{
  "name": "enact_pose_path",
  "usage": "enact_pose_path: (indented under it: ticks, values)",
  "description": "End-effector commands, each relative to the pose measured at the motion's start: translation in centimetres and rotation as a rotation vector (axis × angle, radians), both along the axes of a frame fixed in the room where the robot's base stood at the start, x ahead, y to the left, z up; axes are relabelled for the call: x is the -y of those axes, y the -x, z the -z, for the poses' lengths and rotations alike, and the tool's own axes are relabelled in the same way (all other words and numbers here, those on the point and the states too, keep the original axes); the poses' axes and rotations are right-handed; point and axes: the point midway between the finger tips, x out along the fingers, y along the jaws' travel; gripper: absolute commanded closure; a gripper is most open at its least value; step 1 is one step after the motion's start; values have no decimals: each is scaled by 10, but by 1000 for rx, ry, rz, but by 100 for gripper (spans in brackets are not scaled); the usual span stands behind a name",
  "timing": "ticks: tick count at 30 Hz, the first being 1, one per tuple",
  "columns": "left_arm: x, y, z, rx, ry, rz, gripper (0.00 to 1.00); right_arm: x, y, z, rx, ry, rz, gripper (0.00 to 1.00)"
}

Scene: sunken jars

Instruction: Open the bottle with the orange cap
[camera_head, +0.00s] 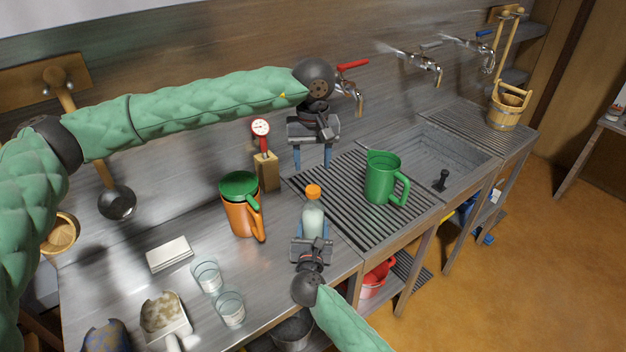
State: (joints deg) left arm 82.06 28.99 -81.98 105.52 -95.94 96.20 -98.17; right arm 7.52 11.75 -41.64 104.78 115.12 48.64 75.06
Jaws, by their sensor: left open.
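The bottle (313,218) is pale and clear, with an orange cap (313,191) on its top. It is upright near the front left edge of the ribbed drainboard. My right gripper (313,229) comes from the front, with its fingers on both sides of the bottle body, shut on it. The gripper hides the bottle's lower part, so I cannot tell whether it touches the counter. My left gripper (312,162) is open and empty, pointing down behind and above the cap, apart from it.
A green pitcher (380,178) stands on the drainboard (340,215) to the right. An orange jug with a green lid (240,205) and a wooden block with a gauge (266,170) stand to the left. Two glasses (230,309) are at front left. The sink (440,155) lies further right.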

Motion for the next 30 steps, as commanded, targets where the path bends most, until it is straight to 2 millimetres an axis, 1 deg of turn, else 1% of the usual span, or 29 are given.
enact_pose_path:
  ticks: [9,15,18,23,26,30]
  values:
    - [1,1,2,-6,4,417,48,0,0,0,0,0,0,100]
    - [1,1,2,-7,6,594,48,0,0,0,0,0,0,100]
    - [1,1,2,-6,6,637,48,0,0,0,0,0,0,100]
    - [1,1,5,-7,6,659,48,0,0,0,0,0,0,100]
    - [1,1,12,-7,6,658,48,0,0,0,0,0,0,100]
    - [1,1,27,-8,5,657,48,0,0,0,0,0,0,100]
